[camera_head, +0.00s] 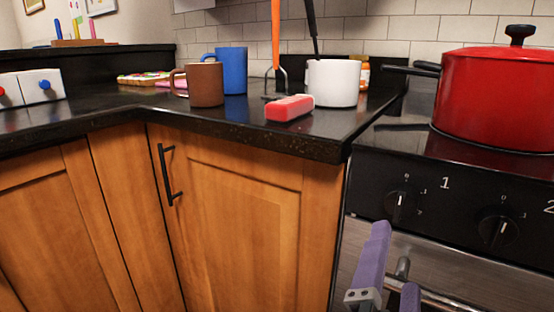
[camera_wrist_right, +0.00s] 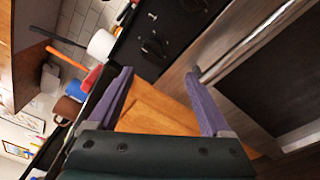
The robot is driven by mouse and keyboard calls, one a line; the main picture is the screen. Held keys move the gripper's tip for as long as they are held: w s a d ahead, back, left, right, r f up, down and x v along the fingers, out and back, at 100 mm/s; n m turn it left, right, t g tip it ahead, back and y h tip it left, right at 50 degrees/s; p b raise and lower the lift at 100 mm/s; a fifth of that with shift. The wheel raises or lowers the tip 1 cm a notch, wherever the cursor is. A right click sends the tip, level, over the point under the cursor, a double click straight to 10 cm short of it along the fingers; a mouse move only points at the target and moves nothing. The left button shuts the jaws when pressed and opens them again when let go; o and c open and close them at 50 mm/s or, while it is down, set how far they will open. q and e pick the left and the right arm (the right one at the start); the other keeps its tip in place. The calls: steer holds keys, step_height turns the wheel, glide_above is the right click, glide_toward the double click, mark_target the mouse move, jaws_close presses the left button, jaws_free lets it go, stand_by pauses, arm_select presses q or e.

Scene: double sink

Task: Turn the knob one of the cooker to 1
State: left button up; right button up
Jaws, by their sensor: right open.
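The cooker's black front panel (camera_head: 450,212) is at the right in the head view. Knob one (camera_head: 400,206) is black and sits left of and below a large white "1". Its white pointer line looks about upright, toward the small mark above it. A dark knob also shows beyond the fingers in the right wrist view (camera_wrist_right: 155,46). My right gripper (camera_head: 395,258) has purple fingers and is below knob one in the picture, apart from it. The fingers are spread and empty in the right wrist view (camera_wrist_right: 160,78). My left gripper is not in view.
A second knob (camera_head: 498,231) is right of knob one. A metal handle bar (camera_head: 440,298) runs below the panel. A red pot (camera_head: 497,98) stands on the cooktop. Mugs and a red-and-pink block (camera_head: 290,107) stand on the dark counter (camera_head: 250,122) at left.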

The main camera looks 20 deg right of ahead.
mark_target(399, 212)
steer(key=shift+t, duration=0.3)
steer(key=x, duration=0.6)
steer(key=r+x, duration=0.1)
steer(key=x, duration=0.2)
steer(key=shift+w+a+b, duration=0.1)
steer(key=shift+w+b, duration=0.05)
steer(key=shift+b, duration=0.2)
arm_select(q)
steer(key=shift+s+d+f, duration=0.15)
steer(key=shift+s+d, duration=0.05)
arm_select(e)
steer(key=shift+w+d, duration=0.25)
steer(key=shift+w, duration=0.05)
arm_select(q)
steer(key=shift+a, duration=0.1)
arm_select(e)
steer(key=shift+c, duration=0.4)
jaws_close()
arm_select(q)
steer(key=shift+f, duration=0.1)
arm_select(e)
steer(key=shift+f, duration=0.1)
